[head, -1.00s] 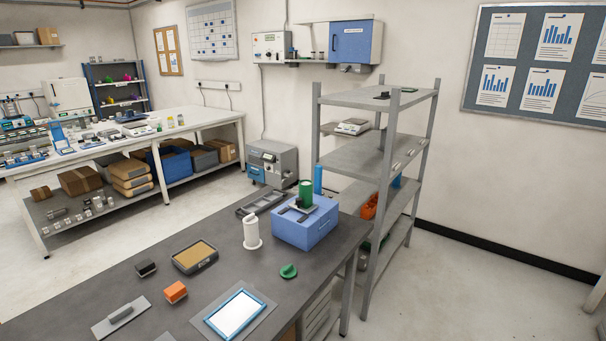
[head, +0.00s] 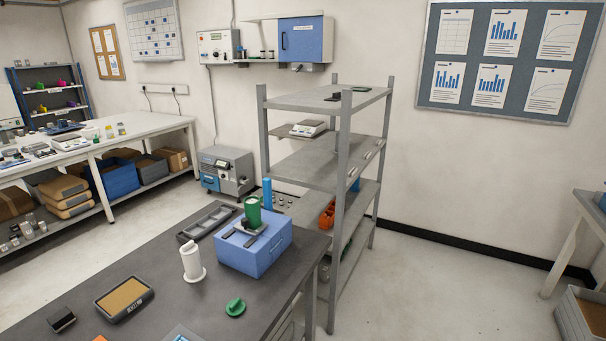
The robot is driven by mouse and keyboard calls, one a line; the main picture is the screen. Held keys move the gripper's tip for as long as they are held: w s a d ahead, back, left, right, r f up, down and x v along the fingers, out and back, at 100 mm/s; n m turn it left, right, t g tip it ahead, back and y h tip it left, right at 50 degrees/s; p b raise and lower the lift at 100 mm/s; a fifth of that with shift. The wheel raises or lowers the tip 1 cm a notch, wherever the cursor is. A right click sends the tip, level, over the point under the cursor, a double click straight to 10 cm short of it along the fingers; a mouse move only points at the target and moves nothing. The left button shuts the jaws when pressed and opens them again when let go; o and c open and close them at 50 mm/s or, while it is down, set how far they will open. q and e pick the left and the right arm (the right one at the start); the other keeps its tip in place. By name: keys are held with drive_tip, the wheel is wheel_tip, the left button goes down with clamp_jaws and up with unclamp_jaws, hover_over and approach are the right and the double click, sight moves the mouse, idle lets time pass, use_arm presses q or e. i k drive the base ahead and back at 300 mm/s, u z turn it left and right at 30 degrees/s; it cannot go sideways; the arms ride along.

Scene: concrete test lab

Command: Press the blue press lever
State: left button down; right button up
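A blue box-shaped device (head: 262,256) stands on the dark grey table near its far right end. Dark flat parts (head: 240,238) and a green cylinder (head: 253,211) are on its top; I cannot tell for certain which part is a lever. A white post on a round base (head: 191,262) stands just left of the blue device. A green knob-like piece (head: 235,307) lies on the table in front of it. Neither of my grippers is in view.
The dark table (head: 175,312) also bears a grey compartment tray (head: 207,221), a tan-topped pad (head: 124,298) and a small black block (head: 62,320). A grey metal shelf rack (head: 343,190) stands behind the table's right end. Open floor (head: 440,290) lies to the right.

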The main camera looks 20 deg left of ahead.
sight(267, 192)
drive_tip(key=z, duration=0.15)
drive_tip(key=i, duration=0.95)
drive_tip(key=u, duration=0.45)
drive_tip(key=i, duration=0.6)
drive_tip(key=u, duration=0.4)
